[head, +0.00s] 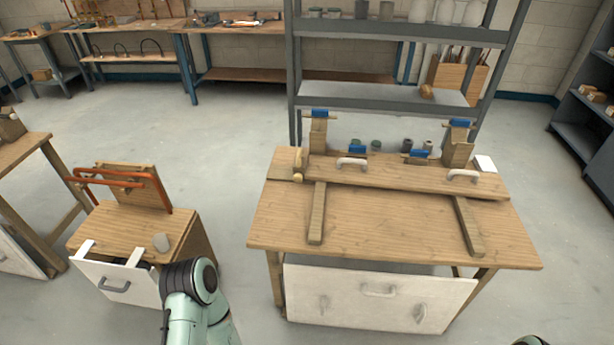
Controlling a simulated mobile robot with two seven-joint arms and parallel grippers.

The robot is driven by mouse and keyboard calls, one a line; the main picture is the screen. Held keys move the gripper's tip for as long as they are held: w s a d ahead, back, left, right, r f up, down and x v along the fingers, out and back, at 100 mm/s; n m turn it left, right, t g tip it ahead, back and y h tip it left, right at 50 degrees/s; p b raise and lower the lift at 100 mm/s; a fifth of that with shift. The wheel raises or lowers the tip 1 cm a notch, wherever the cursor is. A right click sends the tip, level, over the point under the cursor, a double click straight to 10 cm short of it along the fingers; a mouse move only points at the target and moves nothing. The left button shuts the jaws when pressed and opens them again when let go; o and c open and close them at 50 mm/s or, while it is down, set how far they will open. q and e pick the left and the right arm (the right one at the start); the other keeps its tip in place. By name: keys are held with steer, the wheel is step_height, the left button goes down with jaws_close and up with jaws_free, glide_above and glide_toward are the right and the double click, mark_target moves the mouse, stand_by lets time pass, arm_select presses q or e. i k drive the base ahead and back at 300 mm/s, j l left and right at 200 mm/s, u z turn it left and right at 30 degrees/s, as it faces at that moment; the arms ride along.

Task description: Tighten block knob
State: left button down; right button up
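A wooden workbench (400,249) stands at the centre right with a long plank (400,179) lying across two wooden rails. An upright wooden block (318,134) with a blue-topped piece (320,114) stands at the plank's left end. A second block (456,148) with a blue-topped piece (459,124) stands near the right end. A small rounded tan part (298,176) sits at the plank's left end; I cannot tell which part is the block knob or how tight it is. Neither gripper shows; only parts of my arms appear at the bottom edge, away from the blocks.
Two pale handles (352,163) (463,175) rise from the plank. A white drawer front (378,292) shows below the bench. A low cabinet (150,228) with an orange-red frame (110,178) stands left. A metal shelf rack (390,97) is behind the bench. Floor between cabinet and bench is clear.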

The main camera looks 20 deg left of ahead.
mark_target(297, 178)
steer(key=j+z, duration=0.35)
steer(key=j, duration=1.3)
steer(key=k+j+z, duration=0.1)
steer(key=j, duration=0.45)
